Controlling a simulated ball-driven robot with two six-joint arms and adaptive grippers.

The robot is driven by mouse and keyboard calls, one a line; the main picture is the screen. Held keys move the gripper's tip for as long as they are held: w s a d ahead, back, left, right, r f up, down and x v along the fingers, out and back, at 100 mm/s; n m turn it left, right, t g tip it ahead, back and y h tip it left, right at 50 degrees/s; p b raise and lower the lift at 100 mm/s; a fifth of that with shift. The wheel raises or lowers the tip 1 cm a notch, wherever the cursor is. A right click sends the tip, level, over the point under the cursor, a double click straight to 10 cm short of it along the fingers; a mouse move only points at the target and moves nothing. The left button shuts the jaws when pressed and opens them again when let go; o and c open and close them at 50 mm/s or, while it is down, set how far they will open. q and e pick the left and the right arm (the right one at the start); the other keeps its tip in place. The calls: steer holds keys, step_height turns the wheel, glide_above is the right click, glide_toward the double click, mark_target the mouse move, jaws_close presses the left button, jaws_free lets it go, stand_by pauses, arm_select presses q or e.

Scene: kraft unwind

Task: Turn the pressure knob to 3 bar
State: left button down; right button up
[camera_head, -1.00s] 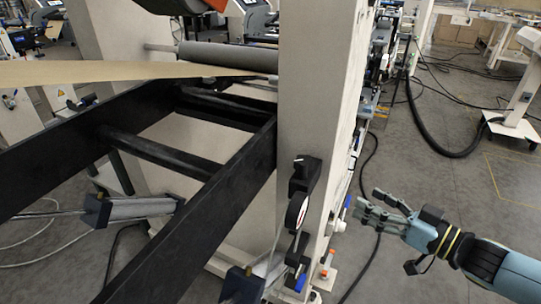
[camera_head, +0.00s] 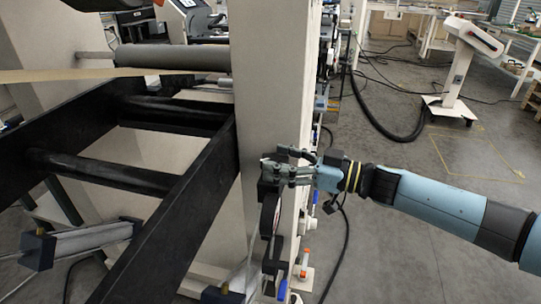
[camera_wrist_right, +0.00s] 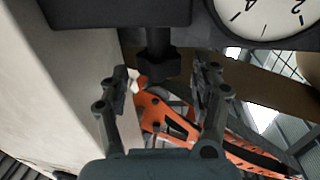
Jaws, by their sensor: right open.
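The pressure gauge (camera_head: 268,212) is a round dial seen nearly edge-on, on a black regulator body (camera_head: 272,250) on the side of the beige machine frame. In the right wrist view the white gauge face (camera_wrist_right: 265,14) is partly cut off at the top right, and its needle reading cannot be told. The black pressure knob (camera_wrist_right: 157,66) sticks out below a black block (camera_wrist_right: 120,10). My right gripper (camera_head: 278,165) is open at the top of the regulator. In the wrist view its fingers (camera_wrist_right: 162,92) stand apart on either side of the knob's line, seemingly without touching it.
The beige frame post (camera_head: 272,75) rises right beside the gripper. Black beams (camera_head: 180,220) and a roller (camera_head: 170,57) lie to the left. Orange parts (camera_wrist_right: 165,118) show beyond the fingers in the wrist view. Floor to the right is mostly clear, with a black hose (camera_head: 385,130).

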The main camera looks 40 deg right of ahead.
steer(key=shift+x, duration=1.25)
steer(key=shift+c, duration=1.2)
steer(key=c, duration=1)
steer(key=shift+d, duration=0.1)
